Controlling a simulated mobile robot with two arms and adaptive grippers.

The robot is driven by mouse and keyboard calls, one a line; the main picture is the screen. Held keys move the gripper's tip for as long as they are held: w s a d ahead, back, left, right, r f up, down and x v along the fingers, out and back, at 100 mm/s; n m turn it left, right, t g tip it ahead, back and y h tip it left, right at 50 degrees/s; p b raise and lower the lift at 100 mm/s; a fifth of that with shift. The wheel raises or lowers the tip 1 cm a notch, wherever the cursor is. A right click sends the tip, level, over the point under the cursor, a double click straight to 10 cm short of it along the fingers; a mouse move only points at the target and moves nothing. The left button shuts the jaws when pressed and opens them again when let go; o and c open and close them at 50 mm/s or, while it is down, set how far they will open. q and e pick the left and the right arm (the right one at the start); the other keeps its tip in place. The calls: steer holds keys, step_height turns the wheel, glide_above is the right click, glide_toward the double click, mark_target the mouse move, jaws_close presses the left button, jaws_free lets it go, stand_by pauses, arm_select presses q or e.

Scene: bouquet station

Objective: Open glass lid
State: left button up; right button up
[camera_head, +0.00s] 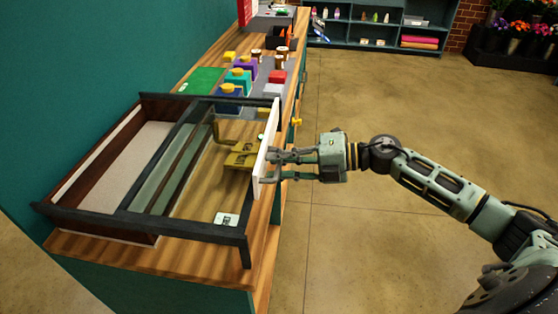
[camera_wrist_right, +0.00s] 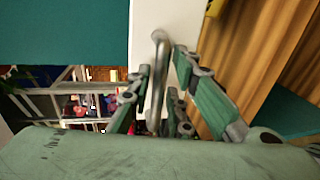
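A dark-framed case (camera_head: 125,222) with glass panes (camera_head: 165,172) stands on the wooden counter. A white upright panel (camera_head: 268,145) is at its right side. My right gripper (camera_head: 272,166) reaches this panel from the right, its fingers apart. In the right wrist view, a grey bar handle (camera_wrist_right: 158,75) on the white panel (camera_wrist_right: 180,15) lies between the two fingers of the right gripper (camera_wrist_right: 158,75). The fingers look open around the handle; firm contact cannot be made out. My left gripper is not in view.
A yellow tool-like object (camera_head: 243,155) lies on the counter beneath the frame. A small white card (camera_head: 227,219) is near the front. Coloured blocks (camera_head: 230,95) and a green mat (camera_head: 204,80) are behind the case. The floor (camera_head: 400,105) to the right is clear.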

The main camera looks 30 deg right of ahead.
steer(key=v, duration=1.2)
stand_by(0.6)
